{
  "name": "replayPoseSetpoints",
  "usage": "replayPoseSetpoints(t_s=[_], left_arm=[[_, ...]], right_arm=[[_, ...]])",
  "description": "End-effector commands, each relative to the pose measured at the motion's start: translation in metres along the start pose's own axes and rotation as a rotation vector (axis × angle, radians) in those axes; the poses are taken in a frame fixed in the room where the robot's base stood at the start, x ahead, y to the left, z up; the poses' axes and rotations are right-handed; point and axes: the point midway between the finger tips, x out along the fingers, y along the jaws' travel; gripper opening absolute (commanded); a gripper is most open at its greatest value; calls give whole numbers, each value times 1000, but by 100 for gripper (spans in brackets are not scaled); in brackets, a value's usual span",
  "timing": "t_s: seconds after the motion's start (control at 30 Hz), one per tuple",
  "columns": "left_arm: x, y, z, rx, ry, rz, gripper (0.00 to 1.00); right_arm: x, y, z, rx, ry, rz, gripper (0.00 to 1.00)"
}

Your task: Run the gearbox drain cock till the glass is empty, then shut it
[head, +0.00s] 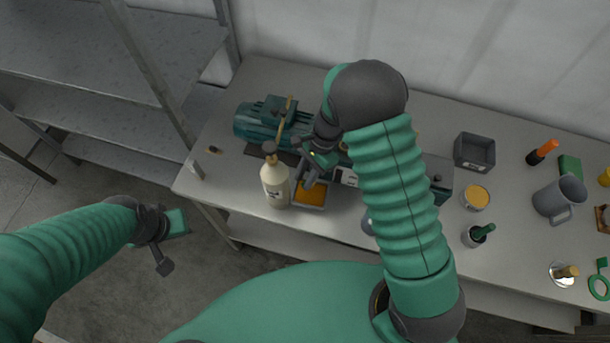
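A teal motor (257,124) lies on the bench, on the left of a machine that runs to the right behind my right arm. The gearbox is mostly hidden by that arm; I cannot make out its drain cock or the glass. A shallow tray (322,206) with orange-brown liquid (310,192) in it stands in front of the machine. My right gripper (306,181) points down at the machine's front, just over the tray's back left edge; I cannot tell if its fingers hold anything. My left gripper (172,246) hangs off the bench over the floor, fingers apart and empty.
A cream bottle (275,185) stands close left of the tray. To the right are a yellow-topped tin (477,197), a grey bin (474,151), a grey jug (558,197) and a cup with a green-handled tool (476,236). A metal shelf (120,55) stands left of the bench (240,210).

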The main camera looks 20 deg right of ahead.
Motion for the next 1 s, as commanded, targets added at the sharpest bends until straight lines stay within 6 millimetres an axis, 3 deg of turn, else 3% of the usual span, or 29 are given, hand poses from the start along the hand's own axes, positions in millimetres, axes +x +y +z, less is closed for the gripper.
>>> replayPoseSetpoints(t_s=[0.03, 0.17, 0.43, 0.7, 0.97, 1.0], left_arm=[[0, 0, 0, 0, 0, 0, 0], [0, 0, 0, 0, 0, 0, 0], [0, 0, 0, 0, 0, 0, 0], [-7, 0, -2, 0, 0, 0, 0], [-6, 0, -2, 0, 0, 0, 0], [-6, 0, -2, 0, 0, 0, 0]], right_arm=[[0, 0, 0, 0, 0, -1, 16], [-1, 0, 0, -1, 0, -1, 0], [-1, 0, 0, -4, 1, 0, 0], [-3, 7, -2, -246, 3, 99, 0], [-3, 7, -2, -261, 5, 103, 0], [-3, 7, -2, -261, 5, 103, 15]])
